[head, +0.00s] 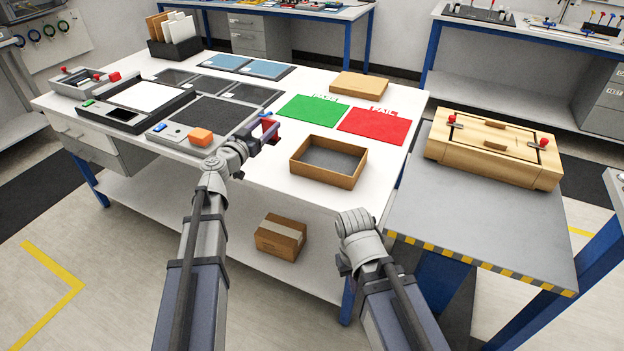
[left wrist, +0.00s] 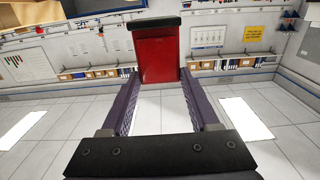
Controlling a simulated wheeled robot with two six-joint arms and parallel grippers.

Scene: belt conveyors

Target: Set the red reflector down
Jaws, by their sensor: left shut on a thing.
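My left gripper (head: 262,134) is shut on the red reflector (head: 270,124), above the white table near its front edge. In the left wrist view the red reflector (left wrist: 156,60) is a red block with a dark cap, between the ends of the two purple fingers (left wrist: 157,85). In the head view it is small and partly covered by the gripper. My right arm ends in front of the table's right part; its gripper fingers do not show.
An open cardboard box (head: 329,187) stands right of my left gripper. Green (head: 311,111) and red (head: 374,125) mats lie behind it. A grey device with an orange block (head: 200,137) is to the left. A wooden case (head: 494,165) sits on the right table.

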